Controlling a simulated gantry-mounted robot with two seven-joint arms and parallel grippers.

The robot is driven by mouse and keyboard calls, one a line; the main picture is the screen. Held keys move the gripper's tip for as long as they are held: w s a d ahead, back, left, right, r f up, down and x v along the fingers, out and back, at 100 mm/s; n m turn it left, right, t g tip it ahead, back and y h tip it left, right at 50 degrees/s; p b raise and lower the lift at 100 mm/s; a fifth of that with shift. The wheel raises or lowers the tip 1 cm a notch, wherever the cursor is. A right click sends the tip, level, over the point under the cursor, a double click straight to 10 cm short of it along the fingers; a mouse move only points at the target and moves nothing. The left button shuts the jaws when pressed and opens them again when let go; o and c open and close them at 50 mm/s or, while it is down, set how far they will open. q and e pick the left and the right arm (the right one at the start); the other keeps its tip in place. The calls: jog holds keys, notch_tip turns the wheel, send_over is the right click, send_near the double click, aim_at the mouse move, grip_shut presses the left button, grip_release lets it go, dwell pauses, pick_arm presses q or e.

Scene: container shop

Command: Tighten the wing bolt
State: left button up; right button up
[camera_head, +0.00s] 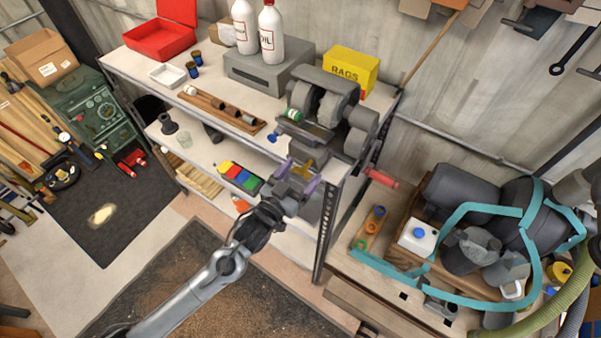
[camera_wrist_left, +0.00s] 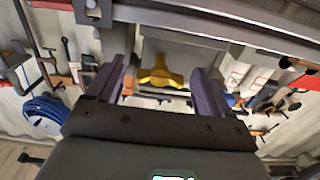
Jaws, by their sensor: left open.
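The yellow wing bolt (camera_head: 304,170) sits at the end of the shelf unit, just below the bench grinder. In the left wrist view there is a clear gap between the bolt and each finger of the gripper (camera_wrist_left: 163,85). The bolt's shank is hidden. My right gripper is not in view.
The bench grinder (camera_head: 331,97) stands right above the bolt. The shelf's upright post (camera_head: 326,230) is close to the right of my gripper. A red-handled tool (camera_head: 382,178) lies farther right, near a workbench crowded with a teal strap (camera_head: 470,207) and tanks.

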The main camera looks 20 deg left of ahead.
pick_arm(q)
jog(key=b+v, duration=0.2)
jog(key=v, duration=0.8)
jog(key=shift+s, duration=0.2)
